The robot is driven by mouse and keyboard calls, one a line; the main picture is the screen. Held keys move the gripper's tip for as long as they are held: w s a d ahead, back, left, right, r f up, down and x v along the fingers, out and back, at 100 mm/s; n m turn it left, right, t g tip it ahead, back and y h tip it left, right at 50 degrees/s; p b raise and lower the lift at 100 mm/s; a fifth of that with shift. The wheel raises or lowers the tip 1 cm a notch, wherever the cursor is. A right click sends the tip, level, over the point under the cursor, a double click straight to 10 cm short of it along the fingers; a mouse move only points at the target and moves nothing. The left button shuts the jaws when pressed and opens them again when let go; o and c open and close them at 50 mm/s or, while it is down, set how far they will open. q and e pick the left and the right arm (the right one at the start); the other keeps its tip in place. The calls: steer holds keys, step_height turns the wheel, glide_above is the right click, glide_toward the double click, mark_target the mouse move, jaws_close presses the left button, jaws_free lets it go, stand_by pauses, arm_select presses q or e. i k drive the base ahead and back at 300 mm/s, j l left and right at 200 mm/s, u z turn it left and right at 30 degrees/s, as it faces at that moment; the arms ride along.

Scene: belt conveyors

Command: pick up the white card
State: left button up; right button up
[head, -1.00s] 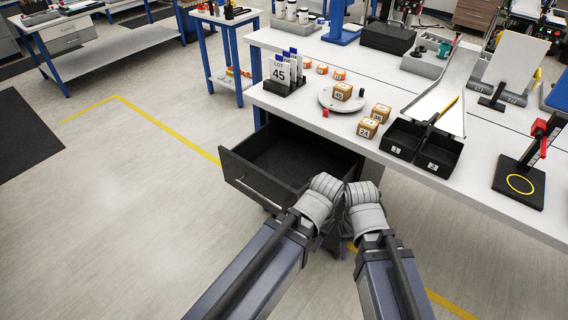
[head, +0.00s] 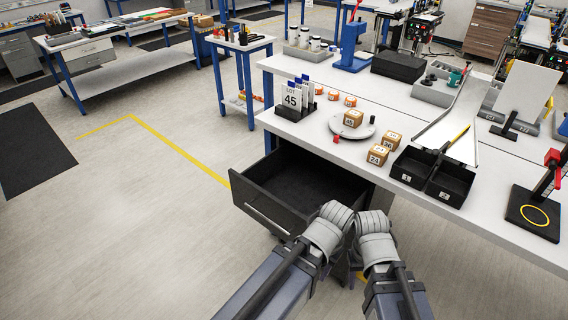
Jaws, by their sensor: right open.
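A white card marked LOT 45 (head: 292,97) stands upright in a black holder (head: 284,127) near the left end of the white workbench. More white cards with blue tops (head: 305,87) stand behind it in the same holder. My right gripper (head: 352,264) is below its grey wrist, in front of the bench and beside the open drawer, well apart from the card. It is open, and its fingers are mostly hidden. My left arm ends in a grey wrist just left of the right one; its fingers are hidden.
An open black drawer (head: 262,207) juts out under the bench.

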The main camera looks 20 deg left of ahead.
mark_target(291, 96)
steer(key=i+j, duration=0.25)
steer(key=j, duration=0.15)
steer(key=i+j, duration=0.3)
steer(key=j, duration=0.15)
steer(key=i+j, duration=0.25)
steer(key=j, duration=0.15)
